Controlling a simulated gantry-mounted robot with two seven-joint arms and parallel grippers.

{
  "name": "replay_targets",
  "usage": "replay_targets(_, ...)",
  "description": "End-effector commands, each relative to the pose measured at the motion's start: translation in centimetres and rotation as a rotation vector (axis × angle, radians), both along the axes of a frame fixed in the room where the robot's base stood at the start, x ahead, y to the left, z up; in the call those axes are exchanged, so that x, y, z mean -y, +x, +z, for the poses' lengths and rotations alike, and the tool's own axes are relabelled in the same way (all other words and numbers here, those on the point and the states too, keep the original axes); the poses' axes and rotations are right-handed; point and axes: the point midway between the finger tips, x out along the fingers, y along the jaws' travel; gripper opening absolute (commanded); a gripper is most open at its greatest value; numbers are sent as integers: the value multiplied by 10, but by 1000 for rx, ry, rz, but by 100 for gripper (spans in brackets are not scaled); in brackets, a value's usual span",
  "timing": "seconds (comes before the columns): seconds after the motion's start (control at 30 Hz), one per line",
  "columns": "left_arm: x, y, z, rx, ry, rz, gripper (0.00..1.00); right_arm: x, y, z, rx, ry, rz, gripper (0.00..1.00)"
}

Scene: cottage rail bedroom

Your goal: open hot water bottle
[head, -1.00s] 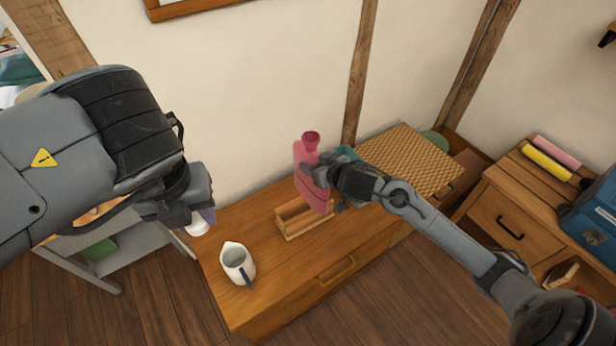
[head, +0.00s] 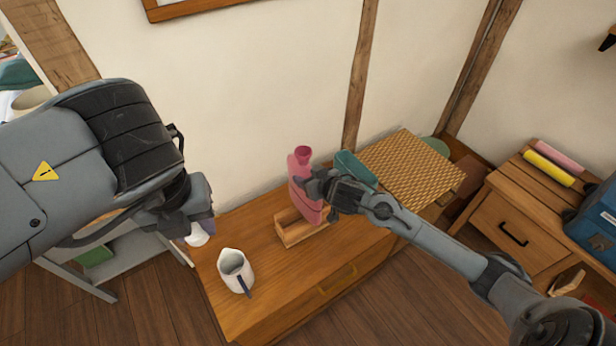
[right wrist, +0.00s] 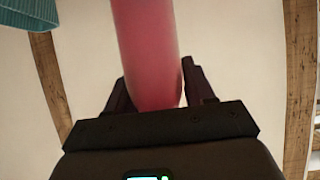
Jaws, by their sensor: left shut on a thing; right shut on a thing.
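The pink hot water bottle (head: 300,172) stands nearly upright, its darker pink neck (head: 303,153) at the top. My right gripper (head: 318,186) is shut on its body from the right. In the right wrist view the pink body (right wrist: 147,50) rises between the fingers (right wrist: 155,90). The bottle's lower end is at the open wooden holder (head: 290,236); I cannot tell whether it rests in it. My left gripper (head: 198,226) is well left of the bottle, shut; a small white thing (head: 197,239) shows at its jaws, mostly hidden.
A white jug (head: 233,268) stands on the wooden chest (head: 262,300), left of the holder. A teal thing (head: 354,168) and a woven basket (head: 410,165) are behind and right of my right gripper. A nightstand (head: 510,225) stands at the right.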

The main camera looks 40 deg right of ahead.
Motion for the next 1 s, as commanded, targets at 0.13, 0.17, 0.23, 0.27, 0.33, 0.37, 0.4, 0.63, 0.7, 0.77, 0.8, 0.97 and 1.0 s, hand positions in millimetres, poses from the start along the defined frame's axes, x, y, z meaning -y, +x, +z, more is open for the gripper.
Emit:
replay_targets(0.13,0,0,0,0,0,0,2,0,1,1,5,1,-1,0)
replay_targets(0.17,0,0,-1,0,0,0,2,0,1,0,5,0,0,0)
replay_targets(0.23,0,0,-1,0,0,0,2,0,1,-2,4,0,0,0)
replay_targets(0.27,0,0,-2,0,0,0,2,0,1,-3,4,0,0,0)
replay_targets(0.33,0,0,-2,0,0,0,2,0,1,-5,4,1,-1,0)
replay_targets(0.37,0,0,-2,0,0,0,2,0,1,-6,4,1,-1,0)
replay_targets(0.4,0,0,-3,0,0,0,2,0,1,-7,4,1,-1,0)
replay_targets(0.63,0,0,-3,0,0,0,2,0,1,-9,5,2,0,0)
replay_targets(0.7,0,0,-3,0,0,0,2,0,0,-12,0,0,0,61)
replay_targets(0.77,0,0,-3,0,0,0,2,0,0,-12,0,0,0,70)
replay_targets(0.8,0,0,-3,0,0,0,2,0,0,-12,0,0,0,76)
replay_targets(0.97,0,0,-3,0,0,0,2,0,0,-12,0,0,0,79)
replay_targets(1.0,0,0,-3,0,0,0,2,0,0,-12,0,0,0,79)
